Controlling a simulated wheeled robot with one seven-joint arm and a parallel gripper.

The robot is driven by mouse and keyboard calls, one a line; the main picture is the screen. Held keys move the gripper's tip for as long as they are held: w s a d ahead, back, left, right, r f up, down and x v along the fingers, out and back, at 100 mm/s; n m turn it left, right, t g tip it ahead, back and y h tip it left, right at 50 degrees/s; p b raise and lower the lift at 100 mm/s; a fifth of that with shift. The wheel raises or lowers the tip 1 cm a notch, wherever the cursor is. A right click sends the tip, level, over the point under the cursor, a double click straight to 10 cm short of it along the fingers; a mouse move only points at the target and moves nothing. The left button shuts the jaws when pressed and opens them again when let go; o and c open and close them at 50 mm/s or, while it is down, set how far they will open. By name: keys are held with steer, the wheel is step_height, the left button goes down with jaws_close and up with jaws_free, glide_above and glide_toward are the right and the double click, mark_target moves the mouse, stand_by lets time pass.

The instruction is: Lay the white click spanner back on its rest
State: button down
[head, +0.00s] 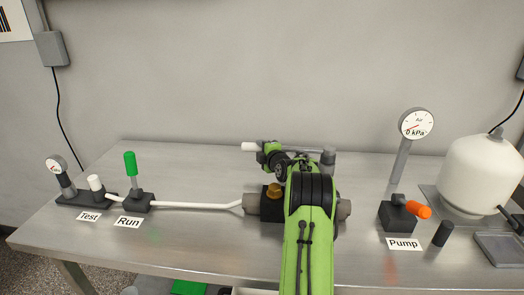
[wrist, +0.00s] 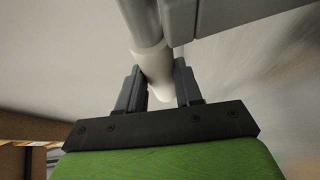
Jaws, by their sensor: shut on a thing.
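The white click spanner (head: 249,146) shows its white end sticking out left of my gripper in the head view, above the bench. In the wrist view the spanner's pale round shaft (wrist: 152,58) runs between the two fingers of my gripper (wrist: 159,84), which is shut on it. A grey upright piece (head: 328,156) shows just right of my arm; I cannot tell whether it belongs to the spanner. The middle of the spanner is hidden by my arm in the head view. I cannot pick out its rest for sure.
A dark block with a brass knob (head: 274,190) stands partly behind my arm, with white tubing (head: 190,205) running left to the Run valve (head: 137,200). The Pump switch (head: 398,213), gauge (head: 416,124) and white tank (head: 480,172) stand right. Bare bench lies between.

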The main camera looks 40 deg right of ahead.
steer(key=shift+f+b, duration=0.3)
steer(key=shift+b, duration=0.35)
steer(key=c, duration=0.7)
jaws_free()
steer(key=shift+o, duration=0.2)
steer(key=shift+s+f, duration=0.1)
steer(key=shift+f, duration=0.15)
steer(key=v, duration=0.7)
steer(key=shift+s+a+r+b, duration=0.15)
steer(key=shift+s+r+b, duration=0.05)
steer(key=shift+b, duration=0.15)
